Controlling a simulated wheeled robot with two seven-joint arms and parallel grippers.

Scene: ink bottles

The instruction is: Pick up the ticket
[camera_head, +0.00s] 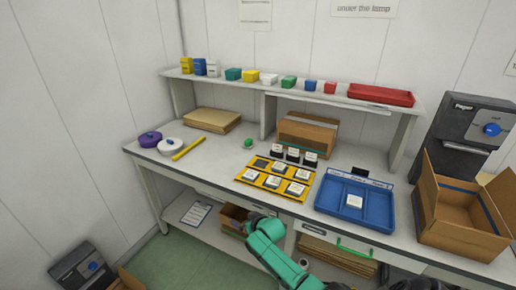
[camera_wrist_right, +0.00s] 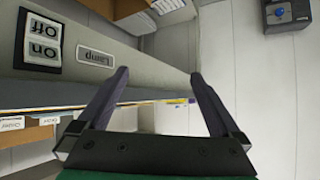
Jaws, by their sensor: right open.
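No thing in the head view can be clearly told as the ticket. A clipboard with a white sheet (camera_head: 196,213) lies on the low shelf under the bench. A small white-topped square piece (camera_head: 354,201) sits in the blue tray (camera_head: 325,199). My right gripper (camera_wrist_right: 160,74) shows in the wrist view with its two dark fingers spread and nothing between them. In the head view a teal arm link (camera_head: 270,245) of mine rises at the bottom, in front of the bench; fingertips cannot be made out there. My left gripper is not seen.
A yellow rack (camera_head: 245,176) with several white-topped pieces is beside the blue tray. An open cardboard box (camera_head: 430,215) stands at the right. A purple round item (camera_head: 150,139) and a yellow bar (camera_head: 188,149) lie at the left. A raised shelf (camera_head: 215,82) runs behind.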

